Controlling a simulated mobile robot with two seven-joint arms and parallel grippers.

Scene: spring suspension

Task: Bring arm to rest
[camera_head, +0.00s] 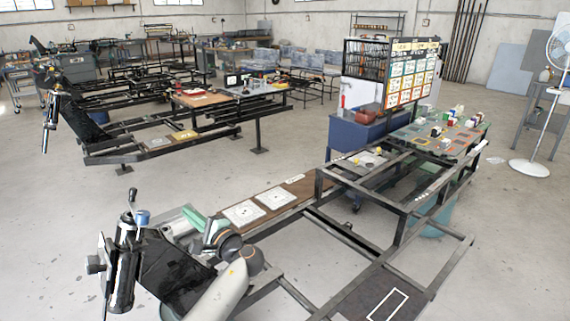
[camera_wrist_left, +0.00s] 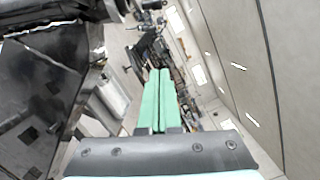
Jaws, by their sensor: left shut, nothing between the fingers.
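My left gripper (camera_head: 190,213) is at the lower left of the head view, with its green fingers pointing up and to the left. It is beside the black frame's near end, close to the upright suspension unit (camera_head: 123,268) and its black panel (camera_head: 172,265). In the left wrist view, the two green fingers (camera_wrist_left: 159,75) lie together with nothing between them. A black panel fills the left of that view. My right gripper is not in view.
A black metal frame (camera_head: 350,237) runs to the right, with a brown board holding two white plates (camera_head: 243,213). Beyond it stand a blue cabinet (camera_head: 350,138), a table of parts (camera_head: 450,140) and a white fan (camera_head: 560,60). Open floor (camera_head: 290,165) lies between the frames.

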